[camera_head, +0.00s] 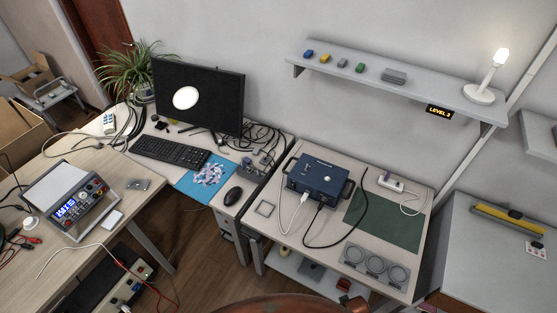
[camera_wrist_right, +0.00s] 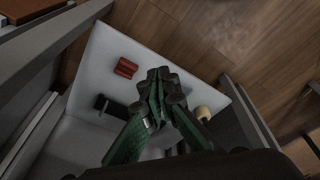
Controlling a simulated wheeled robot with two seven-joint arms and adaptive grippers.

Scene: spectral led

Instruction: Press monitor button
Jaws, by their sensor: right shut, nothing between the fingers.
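The monitor (camera_head: 215,100) stands on the desk at the back left in the head view. Its screen is dark with a bright white oval on it. I cannot make out a button on it. My right gripper (camera_wrist_right: 160,78) shows in the right wrist view with its dark green fingers together and nothing between them. It points down over a pale lower shelf, far from the monitor. My left gripper is in neither view.
A keyboard (camera_head: 170,150), a mouse (camera_head: 233,196) and cables lie before the monitor. A blue device (camera_head: 318,177) sits on the middle table. A wall shelf (camera_head: 420,92) holds a lit lamp (camera_head: 490,80). A red item (camera_wrist_right: 126,68) lies on the lower shelf.

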